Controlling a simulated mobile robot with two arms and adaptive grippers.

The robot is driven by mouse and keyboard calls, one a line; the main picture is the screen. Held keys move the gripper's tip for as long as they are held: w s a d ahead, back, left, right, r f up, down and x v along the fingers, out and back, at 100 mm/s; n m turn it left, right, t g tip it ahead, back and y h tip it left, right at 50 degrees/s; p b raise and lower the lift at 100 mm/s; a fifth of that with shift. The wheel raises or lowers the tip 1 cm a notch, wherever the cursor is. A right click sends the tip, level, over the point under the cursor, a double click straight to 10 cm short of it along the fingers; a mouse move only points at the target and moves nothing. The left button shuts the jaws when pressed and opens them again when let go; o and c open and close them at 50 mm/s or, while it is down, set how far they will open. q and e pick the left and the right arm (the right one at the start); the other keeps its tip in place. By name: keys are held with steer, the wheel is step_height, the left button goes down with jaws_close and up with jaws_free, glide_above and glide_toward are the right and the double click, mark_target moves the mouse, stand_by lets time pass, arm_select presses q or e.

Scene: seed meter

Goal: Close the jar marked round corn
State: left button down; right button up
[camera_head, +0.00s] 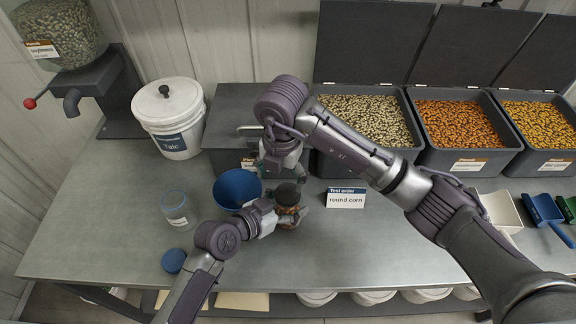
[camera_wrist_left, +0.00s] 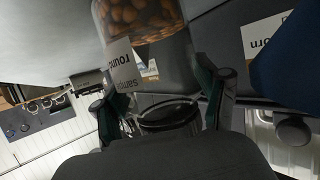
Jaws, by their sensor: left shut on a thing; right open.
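A clear jar of orange-brown seeds (camera_head: 287,197) stands upright on the table, with a dark round top that looks like a lid; I cannot tell how it is seated. My left gripper (camera_head: 288,216) is shut around this jar from the front. In the left wrist view, the jar (camera_wrist_left: 142,18) is at the top centre, its partly covered label showing "roun", and the left gripper's green-padded fingers (camera_wrist_left: 164,98) are on either side. My right gripper (camera_head: 284,172) is open, pointing down just above and behind the jar's top. A "Test order round corn" sign (camera_head: 346,198) stands to the right.
A blue bowl-like vessel (camera_head: 237,188) stands left of the jar. An empty clear jar (camera_head: 175,209) and a blue disc (camera_head: 174,260) are farther left. A talc bucket (camera_head: 168,115) and open seed bins (camera_head: 470,160) line the back.

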mark_target(288, 192)
steer(key=n, duration=0.2)
steer(key=r+n, duration=0.1)
steer(key=n, duration=0.5)
steer(key=shift+r, duration=0.15)
steer(key=n, duration=0.4)
steer(key=shift+r+n, duration=0.35)
steer(key=shift+n, duration=0.05)
steer(key=n, duration=0.2)
steer(key=shift+s+d+r+n, duration=0.1)
steer(key=shift+d+r+n, duration=0.05)
steer(key=shift+n, duration=0.25)
steer(key=n, duration=0.5)
steer(key=r+n, duration=0.1)
steer(key=n, duration=0.1)
steer(key=shift+s+d, duration=0.1)
steer(key=shift+d, duration=0.15)
steer(key=n, duration=0.4)
steer(key=shift+s+d+r, duration=0.1)
steer(key=shift+d+r, duration=0.1)
steer(key=n, duration=0.4)
steer(key=shift+s+d+r+n+g, duration=0.2)
steer(key=shift+n+g, duration=0.1)
steer(key=shift+n, duration=0.1)
steer(key=shift+w+f, duration=0.1)
steer(key=shift+f, duration=3.95)
